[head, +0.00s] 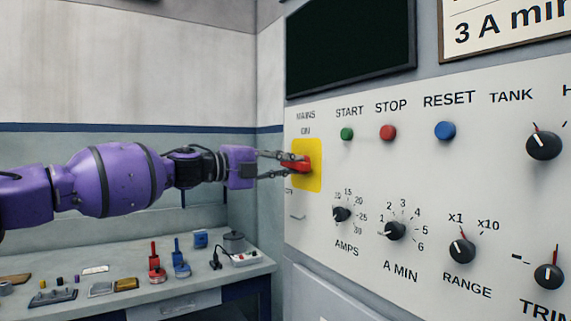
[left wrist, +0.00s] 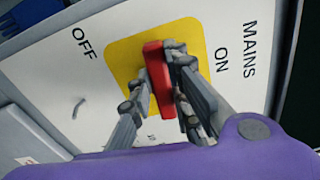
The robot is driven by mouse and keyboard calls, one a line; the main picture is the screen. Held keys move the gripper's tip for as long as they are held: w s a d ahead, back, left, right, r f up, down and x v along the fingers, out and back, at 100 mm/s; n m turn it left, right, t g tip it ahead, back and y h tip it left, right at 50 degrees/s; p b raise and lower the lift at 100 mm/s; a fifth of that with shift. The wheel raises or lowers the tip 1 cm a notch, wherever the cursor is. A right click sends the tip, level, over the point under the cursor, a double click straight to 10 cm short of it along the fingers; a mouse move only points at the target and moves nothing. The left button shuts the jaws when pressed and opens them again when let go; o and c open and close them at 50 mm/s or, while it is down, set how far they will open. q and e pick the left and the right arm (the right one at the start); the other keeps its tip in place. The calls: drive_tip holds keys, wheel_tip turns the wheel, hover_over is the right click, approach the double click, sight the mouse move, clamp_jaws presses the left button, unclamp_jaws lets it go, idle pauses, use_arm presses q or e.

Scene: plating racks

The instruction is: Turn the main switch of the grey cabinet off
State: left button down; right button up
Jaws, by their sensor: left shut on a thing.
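The main switch is a red handle (head: 302,165) on a yellow plate (head: 314,181) under the label MAINS ON. It sits at the left end of the grey cabinet's light panel (head: 420,180). My left gripper (head: 291,164) is shut on the red handle. In the left wrist view the fingers stand on both sides of the handle (left wrist: 160,80), with ON to the right and OFF to the upper left. The handle's long side lies across the line from the plate to ON; which label it points to I cannot tell. My right gripper is not in view.
Green start (head: 347,134), red stop (head: 388,133) and blue reset (head: 445,131) buttons sit right of the switch. Several black knobs, such as the amps knob (head: 342,214), are below. A bench (head: 205,285) with small items stands lower left, below my arm.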

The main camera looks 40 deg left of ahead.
use_arm(q)
drive_tip(key=shift+d+f+n, duration=0.1)
drive_tip(key=shift+f+n, duration=0.15)
drive_tip(key=shift+n, duration=0.35)
drive_tip(key=c, duration=1.6)
unclamp_jaws()
drive_tip(key=shift+c, duration=0.2)
drive_tip(key=shift+r, duration=0.1)
drive_tip(key=shift+r, duration=0.25)
wheel_tip(320, 180, up, 9)
drive_tip(key=shift+f, duration=0.1)
drive_tip(key=shift+r, duration=0.5)
drive_tip(key=shift+s+d, duration=0.1)
drive_tip(key=shift+d, duration=0.1)
drive_tip(key=shift+a, duration=0.1)
